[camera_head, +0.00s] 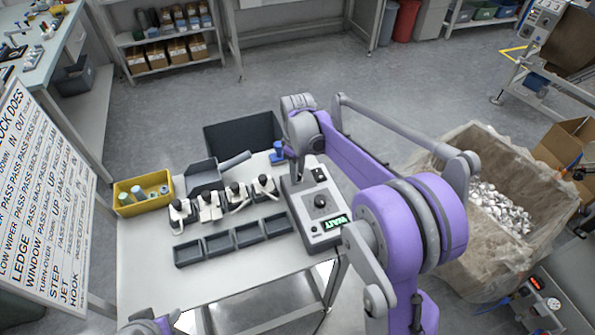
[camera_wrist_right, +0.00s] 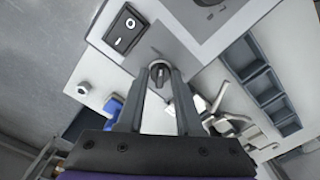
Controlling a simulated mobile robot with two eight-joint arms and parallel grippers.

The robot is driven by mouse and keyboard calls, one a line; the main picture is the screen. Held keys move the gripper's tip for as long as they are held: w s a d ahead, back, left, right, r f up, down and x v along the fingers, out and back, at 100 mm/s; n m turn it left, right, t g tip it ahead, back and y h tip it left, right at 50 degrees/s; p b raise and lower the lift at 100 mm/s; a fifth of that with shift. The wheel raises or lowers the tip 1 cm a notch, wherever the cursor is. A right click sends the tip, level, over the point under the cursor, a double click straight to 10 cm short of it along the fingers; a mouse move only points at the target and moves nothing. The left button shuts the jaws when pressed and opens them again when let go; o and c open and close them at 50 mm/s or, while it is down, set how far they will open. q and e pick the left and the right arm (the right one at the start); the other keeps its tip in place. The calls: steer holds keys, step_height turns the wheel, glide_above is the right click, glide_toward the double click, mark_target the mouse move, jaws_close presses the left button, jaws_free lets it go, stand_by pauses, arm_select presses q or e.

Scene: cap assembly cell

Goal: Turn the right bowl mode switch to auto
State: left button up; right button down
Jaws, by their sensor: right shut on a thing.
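The control box (camera_head: 312,237) is a light grey panel at the table's right end, with a large black knob (camera_head: 320,201), a black rocker switch (camera_head: 318,174) and a lit green display (camera_head: 336,223). My right gripper (camera_head: 294,172) points down at the box's far left part. In the right wrist view its two fingers (camera_wrist_right: 162,76) are shut on a small round switch knob (camera_wrist_right: 159,68); the rocker switch (camera_wrist_right: 125,28) is beside it. The knob's markings cannot be read. A dark part at the head view's lower left edge may be my left gripper (camera_head: 150,325); its fingers cannot be made out.
Several white clamp-like parts (camera_head: 209,205) stand behind a row of dark trays (camera_head: 188,254). A yellow bin (camera_head: 128,208) and a grey scoop-like tray (camera_head: 203,172) are farther left. A blue-topped item (camera_head: 277,151) is close to my right gripper. A large lined crate (camera_head: 450,265) stands right.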

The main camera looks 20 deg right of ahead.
steer(key=shift+n, duration=0.9)
steer(key=c, duration=0.6)
jaws_free()
steer(key=shift+o, duration=0.2)
step_height(320, 180, up, 11)
steer(key=shift+s, duration=0.1)
steer(key=s+a+f+m+t, duration=0.1)
steer(key=s+a+f+m, duration=0.1)
steer(key=s, duration=0.6)
steer(key=s+a+f+m+t, duration=0.2)
steer(key=s+f+m, duration=0.1)
steer(key=s, duration=0.5)
steer(key=s+a+f+m+t+p, duration=0.1)
steer(key=s+a+f+m+t, duration=0.1)
steer(key=s, duration=0.7)
steer(key=shift+f+m, duration=0.65)
steer(key=shift+m, duration=0.15)
